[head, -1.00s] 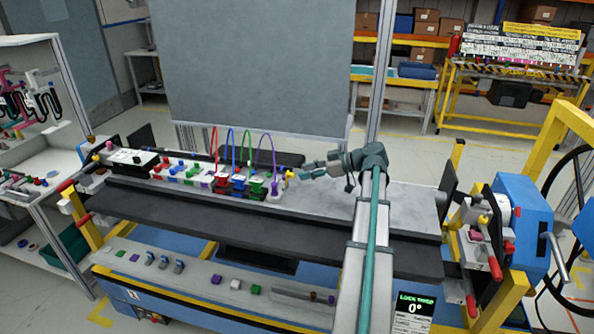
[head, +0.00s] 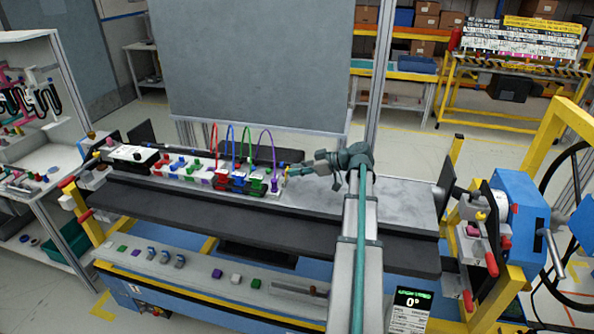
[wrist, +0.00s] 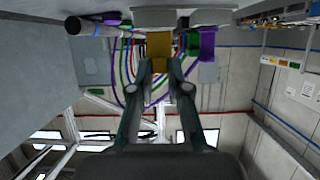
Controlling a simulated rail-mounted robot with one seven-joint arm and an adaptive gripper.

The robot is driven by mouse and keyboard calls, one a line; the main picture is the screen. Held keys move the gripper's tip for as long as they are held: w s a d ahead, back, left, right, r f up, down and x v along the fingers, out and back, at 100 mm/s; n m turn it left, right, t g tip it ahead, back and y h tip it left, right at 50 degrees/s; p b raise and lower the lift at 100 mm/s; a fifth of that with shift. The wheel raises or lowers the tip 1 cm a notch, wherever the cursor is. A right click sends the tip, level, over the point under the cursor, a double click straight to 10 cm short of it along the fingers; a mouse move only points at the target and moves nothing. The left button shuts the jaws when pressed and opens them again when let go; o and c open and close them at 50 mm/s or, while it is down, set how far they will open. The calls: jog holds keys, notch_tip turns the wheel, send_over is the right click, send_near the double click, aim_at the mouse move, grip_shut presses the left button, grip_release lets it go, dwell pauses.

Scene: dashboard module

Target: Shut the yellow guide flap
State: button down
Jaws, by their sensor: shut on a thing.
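The yellow guide flap (wrist: 159,45) shows in the wrist view as a yellow block at the top centre, between my fingertips. My gripper (wrist: 160,67) is shut on it, one finger at each side. In the head view my gripper (head: 291,171) is at the right end of the row of coloured connectors on the dashboard module (head: 120,203). The flap is too small and covered there to make out, and its angle cannot be told.
Red, blue, green and purple cable loops (head: 267,143) arch up just left of my gripper. Purple and green blocks (wrist: 207,44) sit close beside the flap in the wrist view. The grey surface (head: 400,205) to the right is clear.

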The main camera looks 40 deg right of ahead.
jog(key=shift+w, duration=0.1)
jog(key=w+g+h+b, duration=0.1)
jog(key=a+r+g+h+b, duration=0.1)
jog(key=g, duration=0.1)
jog(key=shift+w+a+r, duration=0.1)
jog(key=shift+w, duration=0.25)
jog(key=shift+w+a+r+g+h, duration=0.15)
jog(key=shift+w+g+h, duration=0.15)
jog(key=shift+g, duration=0.25)
jog(key=shift+w+a+r+g+h, duration=0.1)
jog(key=shift+w+g+h, duration=0.05)
jog(key=shift+g+h, duration=0.35)
jog(key=g+h, duration=0.1)
jog(key=w+a+g+h, duration=0.1)
jog(key=g, duration=0.1)
jog(key=shift+w, duration=0.3)
jog(key=w+g+h+p, duration=0.1)
jog(key=a+f+g+h+p, duration=0.1)
jog(key=g, duration=0.1)
jog(key=shift+w+a+g, duration=0.25)
jog(key=shift+w, duration=0.15)
jog(key=g+h+p, duration=0.1)
jog(key=w+f+g+h, duration=0.1)
jog(key=shift+a+g+p, duration=0.3)
jog(key=shift+p, duration=0.05)
jog(key=shift+a+f+g+h+p, duration=0.15)
jog(key=shift+f+g+h+p, duration=0.2)
jog(key=shift+f+g+h, duration=0.2)
jog(key=shift+g, duration=0.25)
